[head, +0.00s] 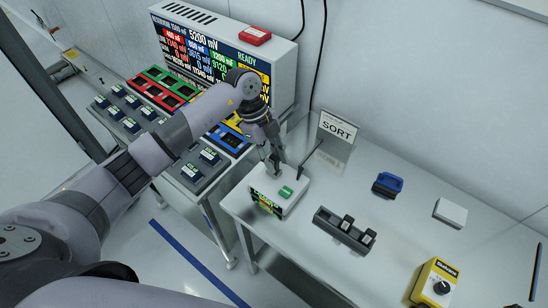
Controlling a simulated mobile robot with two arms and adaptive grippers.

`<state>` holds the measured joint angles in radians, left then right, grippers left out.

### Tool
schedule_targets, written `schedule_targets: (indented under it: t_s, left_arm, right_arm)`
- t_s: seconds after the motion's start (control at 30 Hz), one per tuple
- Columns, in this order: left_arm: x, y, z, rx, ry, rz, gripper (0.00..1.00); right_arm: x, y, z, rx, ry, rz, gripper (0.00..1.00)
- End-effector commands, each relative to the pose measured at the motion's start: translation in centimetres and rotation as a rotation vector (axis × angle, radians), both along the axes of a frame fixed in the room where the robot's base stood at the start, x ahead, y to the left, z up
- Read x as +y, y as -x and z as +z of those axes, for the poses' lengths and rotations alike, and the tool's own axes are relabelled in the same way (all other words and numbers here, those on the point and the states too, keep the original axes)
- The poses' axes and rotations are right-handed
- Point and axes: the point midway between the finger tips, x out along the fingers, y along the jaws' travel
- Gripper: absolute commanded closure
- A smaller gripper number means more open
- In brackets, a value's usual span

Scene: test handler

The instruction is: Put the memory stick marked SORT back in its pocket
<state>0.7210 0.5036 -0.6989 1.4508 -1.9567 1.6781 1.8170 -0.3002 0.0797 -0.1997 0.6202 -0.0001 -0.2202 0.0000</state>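A long dark holder (331,224) lies on the white table. Two small dark sticks with pale labels stand in it, one near its middle (347,223) and one at its right end (369,238); their labels are too small to read. Its left end shows no stick. My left gripper (275,167) points down at the top of a white box (265,184) with a green button (287,191) and a small screen on its front. I cannot tell whether its fingers are apart or hold something. No stick readably marked SORT shows. My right gripper is out of view.
A sign reading SORT (338,128) stands behind the box, with a thin dark rod beside it. A blue object (387,184), a white block (450,212) and a yellow box with a knob (436,284) stand to the right. A large display machine (225,50) stands behind my arm.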

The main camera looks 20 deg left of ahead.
Motion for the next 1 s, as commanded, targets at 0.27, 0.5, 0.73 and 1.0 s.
schedule_targets:
  t_s: [0.27, 0.5, 0.73, 1.0]
  left_arm:
    - [0.01, -0.01, 0.04, 0.000, 0.000, 0.000, 0.95]
    - [0.01, -0.02, 0.05, 0.000, 0.000, 0.000, 1.00]
    - [0.02, -0.03, 0.17, -0.001, 0.000, 0.000, 1.00]
    - [0.02, -0.03, 0.56, -0.001, -0.001, 0.000, 1.00]
  right_arm:
    - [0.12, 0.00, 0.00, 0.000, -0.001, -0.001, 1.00]
    - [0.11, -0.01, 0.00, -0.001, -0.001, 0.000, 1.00]
    - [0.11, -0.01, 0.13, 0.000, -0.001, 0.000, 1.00]
    - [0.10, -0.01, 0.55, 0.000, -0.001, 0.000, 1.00]
